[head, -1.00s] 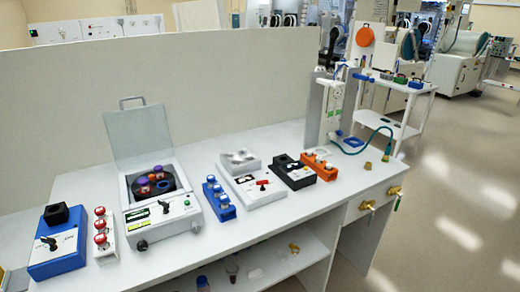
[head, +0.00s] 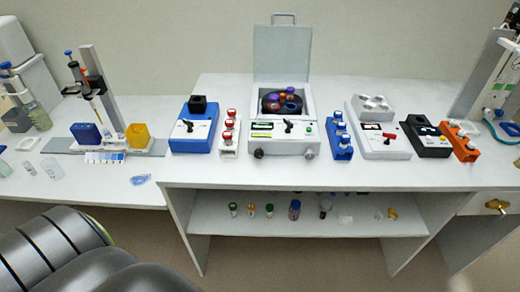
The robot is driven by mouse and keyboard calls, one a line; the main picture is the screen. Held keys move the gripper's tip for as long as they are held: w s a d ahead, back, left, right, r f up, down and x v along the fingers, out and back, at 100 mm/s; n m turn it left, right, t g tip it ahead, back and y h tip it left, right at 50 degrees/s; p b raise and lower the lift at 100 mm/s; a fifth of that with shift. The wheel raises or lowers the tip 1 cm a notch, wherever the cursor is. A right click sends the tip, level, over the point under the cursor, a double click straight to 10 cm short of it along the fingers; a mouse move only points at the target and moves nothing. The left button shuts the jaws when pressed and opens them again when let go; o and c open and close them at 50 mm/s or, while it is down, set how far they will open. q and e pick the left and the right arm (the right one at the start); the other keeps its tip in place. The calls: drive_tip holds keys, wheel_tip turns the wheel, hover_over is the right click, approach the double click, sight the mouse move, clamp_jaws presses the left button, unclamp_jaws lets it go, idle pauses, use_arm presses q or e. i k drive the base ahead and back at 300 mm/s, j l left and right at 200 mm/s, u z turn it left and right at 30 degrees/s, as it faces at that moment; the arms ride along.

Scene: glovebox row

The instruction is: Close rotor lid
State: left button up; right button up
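The centrifuge (head: 284,138) stands in the middle of the raised bench. Its grey rotor lid (head: 282,54) is open and upright at the back, with a handle (head: 284,17) on its top edge. The dark round rotor (head: 283,102) shows in the open well, with several orange- and purple-capped tubes in it. Neither of my grippers is in view. A black ribbed part of mine fills the lower left corner.
A blue device (head: 194,135) and a white rack of red-capped tubes (head: 230,135) stand left of the centrifuge. A blue rack (head: 341,138), a white device (head: 378,138), a black device (head: 426,137) and an orange rack (head: 461,142) stand right. Small bottles sit on the lower shelf (head: 350,212).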

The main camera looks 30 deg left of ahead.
sight(292, 15)
drive_tip(key=u, duration=1.05)
drive_tip(key=k, duration=0.15)
